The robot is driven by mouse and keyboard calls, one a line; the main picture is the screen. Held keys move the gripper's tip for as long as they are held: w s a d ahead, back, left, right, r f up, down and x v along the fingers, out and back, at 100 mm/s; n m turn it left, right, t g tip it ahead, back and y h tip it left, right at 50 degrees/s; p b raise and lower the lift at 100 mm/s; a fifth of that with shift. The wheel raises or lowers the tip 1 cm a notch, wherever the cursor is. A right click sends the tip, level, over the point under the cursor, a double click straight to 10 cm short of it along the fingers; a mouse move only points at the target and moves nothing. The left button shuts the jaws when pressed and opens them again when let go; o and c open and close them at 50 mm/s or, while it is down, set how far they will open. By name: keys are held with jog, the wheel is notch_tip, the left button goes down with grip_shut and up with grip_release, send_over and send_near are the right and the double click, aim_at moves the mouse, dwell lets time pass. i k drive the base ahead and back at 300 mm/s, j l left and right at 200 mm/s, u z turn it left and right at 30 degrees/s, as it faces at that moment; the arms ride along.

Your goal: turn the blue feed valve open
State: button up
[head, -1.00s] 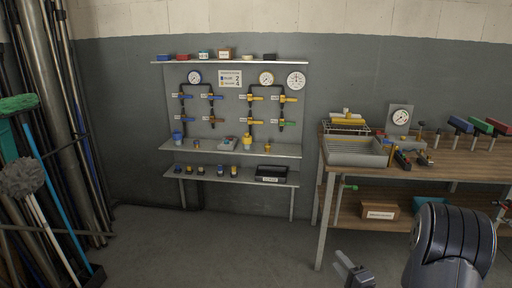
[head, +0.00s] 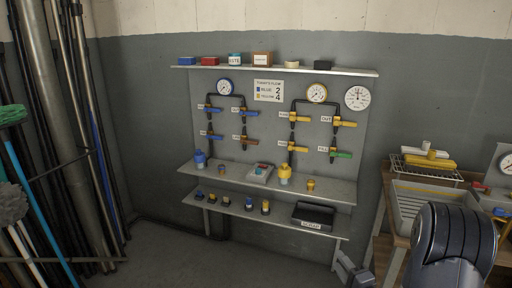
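A grey wall panel (head: 268,130) carries black pipes with several lever valves. On its left, blue half, three valves have blue levers: upper left (head: 211,110), upper right (head: 238,112) and lower left (head: 213,137). A brown-orange lever (head: 247,142) is at lower right. The small labels there are too blurred to show which is the feed valve. My gripper (head: 352,270) shows only in part at the bottom edge, below and right of the panel, away from every valve. Its fingers cannot be made out.
The yellow half has yellow levers (head: 300,118) and a green one (head: 341,154). Shelves (head: 330,190) below hold small bottles, fittings and a black tray (head: 314,216). A workbench (head: 400,240) stands right. Poles and brooms lean left. Floor before the panel is clear.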

aim_at(213, 137)
jog(key=i+j+u, duration=0.2)
jog(key=i+u, duration=1.1)
jog(key=i+j+z, duration=0.25)
jog(key=i+z, duration=0.2)
jog(key=i, duration=0.15)
jog(key=i+j+z, duration=1.35)
jog(key=j, duration=0.55)
jog(key=k+l, duration=0.05)
